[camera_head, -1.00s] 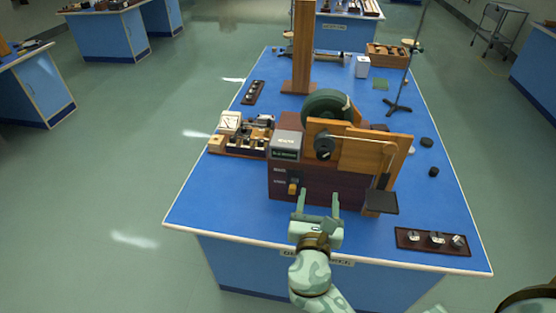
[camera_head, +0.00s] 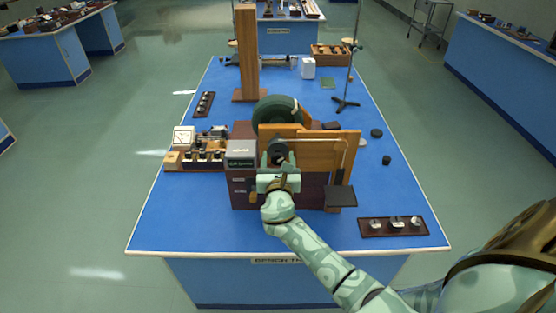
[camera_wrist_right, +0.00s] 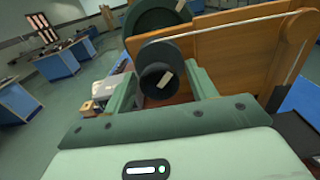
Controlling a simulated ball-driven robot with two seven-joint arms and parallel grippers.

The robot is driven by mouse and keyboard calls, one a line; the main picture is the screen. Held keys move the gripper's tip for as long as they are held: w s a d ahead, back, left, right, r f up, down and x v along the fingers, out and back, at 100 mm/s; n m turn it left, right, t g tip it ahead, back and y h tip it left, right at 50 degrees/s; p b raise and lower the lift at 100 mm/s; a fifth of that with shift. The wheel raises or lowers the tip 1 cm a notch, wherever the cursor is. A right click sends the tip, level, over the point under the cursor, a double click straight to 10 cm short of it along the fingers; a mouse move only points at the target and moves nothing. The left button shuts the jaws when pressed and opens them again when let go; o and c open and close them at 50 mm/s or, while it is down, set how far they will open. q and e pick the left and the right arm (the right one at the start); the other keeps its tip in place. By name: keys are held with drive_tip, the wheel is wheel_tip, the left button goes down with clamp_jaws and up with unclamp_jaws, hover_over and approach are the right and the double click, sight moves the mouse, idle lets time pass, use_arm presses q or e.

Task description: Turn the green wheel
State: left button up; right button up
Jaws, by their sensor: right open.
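The dark green wheel (camera_head: 272,111) stands upright on the maroon and wooden apparatus (camera_head: 310,150) on the blue bench. In the right wrist view the wheel (camera_wrist_right: 150,17) shows at the top, partly cut off. A dark round knob (camera_head: 278,147) sits on the front of the wooden panel, in front of the wheel. In the wrist view the knob (camera_wrist_right: 158,56) has a pale mark on its face. My right gripper (camera_head: 277,160) is open, with its fingers on either side of the knob; I cannot tell whether they touch it. My left gripper is not in view.
A grey meter box (camera_head: 240,152) and a board of small parts (camera_head: 205,152) stand left of the gripper. A black plate (camera_head: 341,195) and a dark tray (camera_head: 391,227) lie to the right. A wooden post (camera_head: 247,50) rises behind. The bench's front left is clear.

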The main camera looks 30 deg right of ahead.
drive_tip(key=shift+c, duration=0.4)
clamp_jaws()
drive_tip(key=shift+r+n+p, duration=0.2)
drive_tip(key=shift+n+p, duration=1.25)
drive_tip(key=shift+n, duration=0.05)
drive_tip(key=n+p, duration=0.2)
drive_tip(key=shift+s+n, duration=0.1)
drive_tip(key=shift+n, duration=0.2)
drive_tip(key=shift+f+n, duration=0.15)
drive_tip(key=shift+n, duration=0.25)
drive_tip(key=shift+o, duration=0.4)
unclamp_jaws()
